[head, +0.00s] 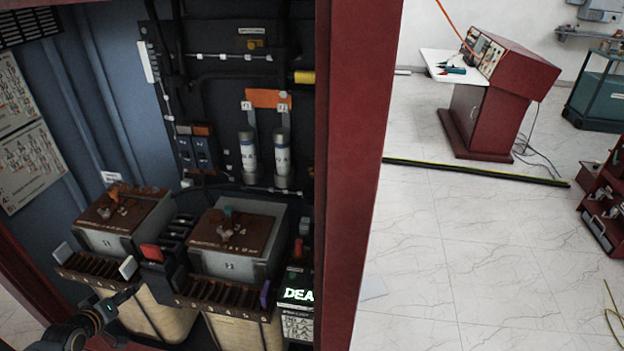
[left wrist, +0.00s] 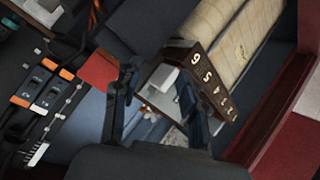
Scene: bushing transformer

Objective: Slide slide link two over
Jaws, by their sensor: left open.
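Two grey transformer boxes with brown tops stand in the cabinet, the left one (head: 112,238) and the right one (head: 232,262). Brown slotted racks run along their fronts, the left rack (head: 90,265) and the right rack (head: 225,296). White blocks sit at the left rack's left end (head: 62,252) and right end (head: 128,268). I cannot tell which part is slide link two. My left gripper (head: 128,294) is open, low before the left rack's right end. In the left wrist view, its fingers (left wrist: 157,72) straddle a white block (left wrist: 163,78) at the numbered rack end.
A red block (head: 151,252) stands between the racks, and a purple block (head: 265,293) at the right rack's right end. The red cabinet post (head: 352,180) bounds the right side. White floor (head: 480,260) is open beyond it, with a red console (head: 490,100) farther back.

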